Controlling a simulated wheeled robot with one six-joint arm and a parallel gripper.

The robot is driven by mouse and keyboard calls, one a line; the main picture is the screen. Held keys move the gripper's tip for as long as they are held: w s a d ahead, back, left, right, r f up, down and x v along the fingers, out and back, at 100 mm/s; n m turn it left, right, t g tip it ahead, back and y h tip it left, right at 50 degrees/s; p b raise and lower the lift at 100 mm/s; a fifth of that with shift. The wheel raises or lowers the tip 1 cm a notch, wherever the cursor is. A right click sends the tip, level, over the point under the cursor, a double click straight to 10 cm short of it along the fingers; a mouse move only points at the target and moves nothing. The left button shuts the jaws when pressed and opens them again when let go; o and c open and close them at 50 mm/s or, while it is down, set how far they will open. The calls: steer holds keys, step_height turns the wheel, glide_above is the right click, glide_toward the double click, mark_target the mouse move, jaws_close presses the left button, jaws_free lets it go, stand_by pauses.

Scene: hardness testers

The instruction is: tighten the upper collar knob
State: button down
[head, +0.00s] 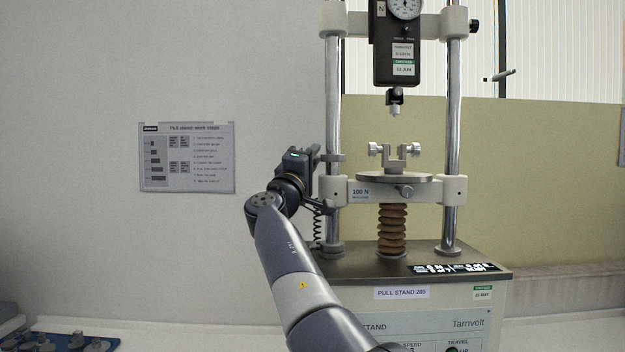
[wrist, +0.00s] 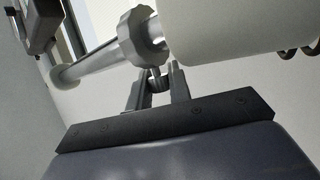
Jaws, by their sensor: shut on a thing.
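The upper collar (head: 338,158) sits around the left steel column of the pull stand, just above the white crosshead. My gripper (head: 319,155) reaches it from the left, at collar height. In the wrist view the grey collar (wrist: 143,36) rings the column. Its small knob (wrist: 157,78) points toward me, between my gripper's fingers (wrist: 157,92). The fingers are shut on the knob. In the head view the knob is hidden by my gripper.
The crosshead (head: 362,193) carries a round table (head: 372,177) with a clamp fixture (head: 390,150). A gauge (head: 397,45) hangs above. A coiled cord (head: 317,230) hangs beside the left column. The wall on the left bears a work-steps sheet (head: 187,157). A blue tray (head: 65,343) lies at lower left.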

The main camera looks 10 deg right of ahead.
steer(key=shift+f+m+t+h+b, duration=0.2)
steer(key=shift+m+t+h+b, duration=0.3)
steer(key=shift+m+h+b, duration=1)
steer(key=shift+r+b, duration=0.1)
steer(key=shift+b, duration=0.65)
steer(key=shift+r+h, duration=0.1)
steer(key=shift+h, duration=0.4)
steer(key=c, duration=1.6)
jaws_free()
steer(key=shift+s+a+f+b, duration=0.3)
steer(key=shift+f+b, duration=0.25)
steer(key=shift+b, duration=0.2)
steer(key=b+v, duration=0.5)
steer(key=v, duration=0.4)
steer(key=shift+s+a+b, duration=0.2)
steer(key=shift+s+b, duration=0.05)
steer(key=shift+b, duration=0.05)
